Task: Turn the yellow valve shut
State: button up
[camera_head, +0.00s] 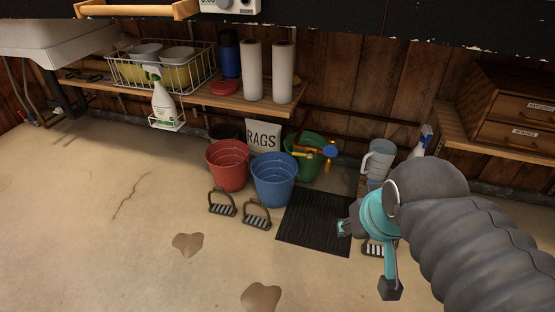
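No valve shows clearly. Small yellow parts (303,154) with a blue round piece (329,151) show at the green bucket (301,168) by the wall. I cannot tell whether any of them is the yellow valve. My teal gripper (367,257) is at the lower right, in front of the black mat and well apart from the yellow parts. The arm hides part of the floor and wall on the right.
Red (226,172) and blue (272,182) buckets stand left of the black mat (309,238). Stirrups (255,219) lie before them. A grey jug (379,158) stands near the wall. A low shelf (243,101) and drawers (518,137) flank the area. The left floor is open.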

aim_at(310, 155)
jog(key=z, duration=1.35)
jog(key=i, duration=0.75)
jog(key=u, duration=2.4)
